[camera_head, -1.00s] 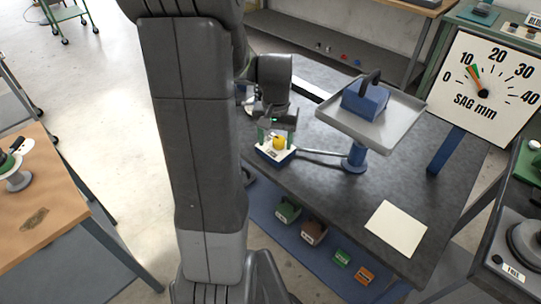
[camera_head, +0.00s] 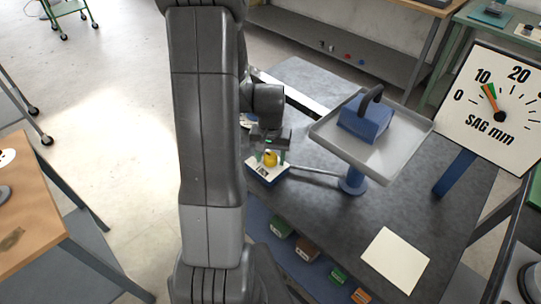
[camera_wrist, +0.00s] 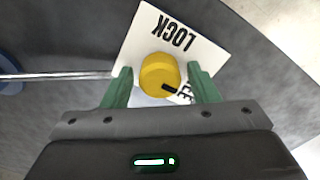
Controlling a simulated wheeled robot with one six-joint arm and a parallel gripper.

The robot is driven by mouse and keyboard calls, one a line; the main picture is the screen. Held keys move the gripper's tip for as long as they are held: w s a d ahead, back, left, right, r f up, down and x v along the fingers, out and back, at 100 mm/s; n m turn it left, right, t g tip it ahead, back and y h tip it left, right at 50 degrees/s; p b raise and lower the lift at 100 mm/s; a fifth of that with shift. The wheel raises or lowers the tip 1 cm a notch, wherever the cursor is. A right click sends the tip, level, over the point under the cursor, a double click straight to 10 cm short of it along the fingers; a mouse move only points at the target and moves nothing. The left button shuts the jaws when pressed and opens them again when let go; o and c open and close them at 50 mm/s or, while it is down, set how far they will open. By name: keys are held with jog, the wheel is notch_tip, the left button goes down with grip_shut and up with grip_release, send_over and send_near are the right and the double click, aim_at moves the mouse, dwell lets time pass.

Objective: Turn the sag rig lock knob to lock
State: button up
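The yellow lock knob (camera_wrist: 159,74) sits on a white plate marked LOCK (camera_wrist: 175,34). A second label is partly hidden and shows only its last letters, EE. The knob's black mark points toward that label, away from LOCK. My gripper (camera_wrist: 159,68) is open, with one green finger on each side of the knob and a narrow gap at each. Whether the fingers reach down to the knob's full height I cannot tell. In the head view the knob (camera_head: 270,158) stands on a small blue-and-white box (camera_head: 264,176), below my gripper (camera_head: 270,149).
A rod runs from the box to a blue post (camera_head: 353,180) under a grey tray (camera_head: 412,128) holding a blue weight (camera_head: 364,122). The SAG mm dial (camera_head: 490,110) reads about 10. A blank card (camera_head: 395,260) lies on the dark bench (camera_head: 320,215).

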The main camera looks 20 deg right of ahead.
jog(key=c, duration=0.8)
jog(key=shift+o, duration=0.2)
jog(key=shift+n, duration=0.4)
jog(key=n+b, duration=0.1)
jog(key=n, duration=0.2)
jog(key=shift+n, duration=0.4)
jog(key=n+b, duration=0.1)
jog(key=n, duration=0.3)
jog(key=shift+n, duration=0.3)
jog(key=n+b, duration=0.1)
jog(key=n, duration=0.7)
jog(key=shift+n+b, duration=0.3)
jog(key=shift+b, duration=0.05)
